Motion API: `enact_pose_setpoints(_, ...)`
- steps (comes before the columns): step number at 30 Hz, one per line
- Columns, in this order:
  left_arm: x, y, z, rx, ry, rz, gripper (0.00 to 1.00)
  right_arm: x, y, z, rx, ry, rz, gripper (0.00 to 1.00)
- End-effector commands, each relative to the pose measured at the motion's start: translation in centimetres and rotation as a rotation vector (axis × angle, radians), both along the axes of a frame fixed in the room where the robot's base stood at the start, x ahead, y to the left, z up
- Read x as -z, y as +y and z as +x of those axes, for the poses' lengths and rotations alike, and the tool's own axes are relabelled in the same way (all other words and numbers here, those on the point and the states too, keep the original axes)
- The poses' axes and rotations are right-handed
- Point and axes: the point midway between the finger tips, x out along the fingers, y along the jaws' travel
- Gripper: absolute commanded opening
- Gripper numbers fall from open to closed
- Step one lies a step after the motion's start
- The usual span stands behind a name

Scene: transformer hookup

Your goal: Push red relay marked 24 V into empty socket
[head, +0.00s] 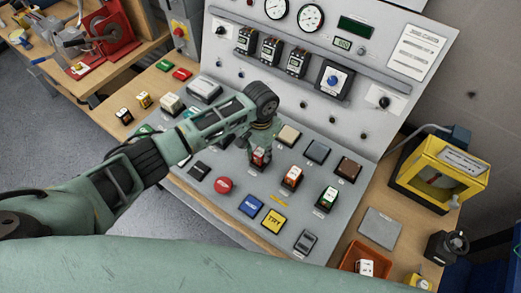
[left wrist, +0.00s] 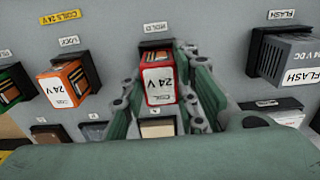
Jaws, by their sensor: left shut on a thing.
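A red relay (left wrist: 158,85) with a white "24 V" face is between the fingers of my left gripper (left wrist: 165,100) in the left wrist view. In the head view, my left gripper (head: 260,153) reaches down to the sloped panel, shut on the red relay (head: 259,160). A black socket (left wrist: 155,47) shows behind the relay's far edge, and the relay is lined up with it. I cannot tell how deep the relay sits. An orange 24 V relay (left wrist: 62,82) and a green relay (left wrist: 12,85) sit in neighbouring sockets. My right gripper is out of view.
A relay marked FLASH (left wrist: 285,57) stands on the other side of the gripper. The panel (head: 240,185) carries several buttons, including a red round one (head: 223,185). A yellow device (head: 440,168) and an orange tray (head: 347,264) stand at the right.

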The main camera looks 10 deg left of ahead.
Motion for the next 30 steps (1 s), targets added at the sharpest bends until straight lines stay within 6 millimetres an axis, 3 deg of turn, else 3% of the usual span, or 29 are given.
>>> enact_pose_setpoints(20, 1.4, 0.0, -0.1, -0.001, 0.002, 0.0, 0.01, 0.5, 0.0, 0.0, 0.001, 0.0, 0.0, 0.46)
enact_pose_setpoints(21, 1.4, 0.0, -0.1, -0.001, 0.002, 0.0, 0.3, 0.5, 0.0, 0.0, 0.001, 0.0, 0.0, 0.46)
enact_pose_setpoints(27, 1.3, 0.0, -0.1, -0.001, 0.002, 0.0, 0.48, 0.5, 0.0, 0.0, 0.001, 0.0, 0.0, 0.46)
enact_pose_setpoints(30, 1.3, 0.0, 0.0, -0.001, 0.001, -0.001, 0.5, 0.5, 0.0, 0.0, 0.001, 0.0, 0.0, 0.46)
